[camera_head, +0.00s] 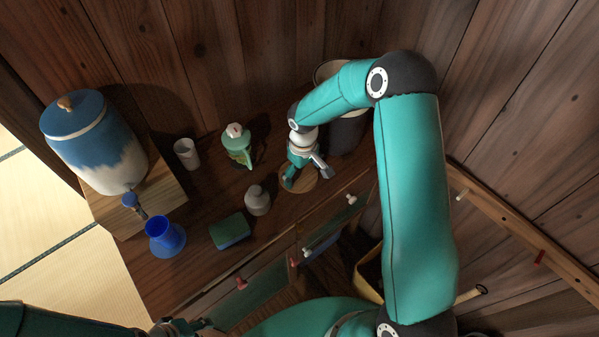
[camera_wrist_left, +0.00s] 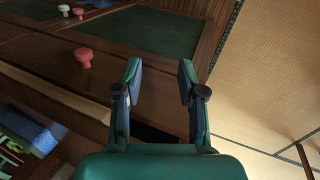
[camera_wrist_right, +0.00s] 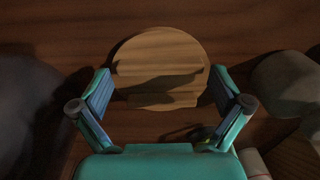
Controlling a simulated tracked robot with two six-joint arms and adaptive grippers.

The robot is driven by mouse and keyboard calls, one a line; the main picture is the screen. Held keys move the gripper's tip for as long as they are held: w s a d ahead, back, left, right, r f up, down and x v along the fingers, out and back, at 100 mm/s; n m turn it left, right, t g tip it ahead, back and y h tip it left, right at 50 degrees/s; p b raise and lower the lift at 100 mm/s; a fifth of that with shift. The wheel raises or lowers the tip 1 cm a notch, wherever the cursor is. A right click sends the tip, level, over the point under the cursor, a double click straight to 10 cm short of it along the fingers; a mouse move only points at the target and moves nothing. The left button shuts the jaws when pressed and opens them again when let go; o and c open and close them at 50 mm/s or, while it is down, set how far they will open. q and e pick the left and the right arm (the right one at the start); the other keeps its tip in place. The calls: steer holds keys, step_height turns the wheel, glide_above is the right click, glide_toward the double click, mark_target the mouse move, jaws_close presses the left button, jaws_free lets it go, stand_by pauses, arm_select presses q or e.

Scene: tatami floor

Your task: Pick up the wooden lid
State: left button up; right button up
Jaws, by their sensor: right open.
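The wooden lid (camera_head: 299,180) is a flat, round, light-brown disc lying on the dark wooden counter. My right gripper (camera_head: 304,177) is over it in the head view and hides part of it. In the right wrist view the lid (camera_wrist_right: 160,62) lies ahead, between and beyond the open, empty fingers of my right gripper (camera_wrist_right: 163,90). I cannot tell whether the fingers touch it. My left gripper (camera_wrist_left: 158,75) is open and empty in the left wrist view, near the cabinet front with its drawers; in the head view it is at the bottom left.
A grey bottle (camera_head: 257,201), a green and blue sponge (camera_head: 230,231) and a green dispenser (camera_head: 238,145) stand left of the lid. A blue vase (camera_head: 164,238), white cup (camera_head: 187,154) and large jar (camera_head: 95,140) are farther left.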

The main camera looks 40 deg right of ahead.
steer(key=c, duration=0.9)
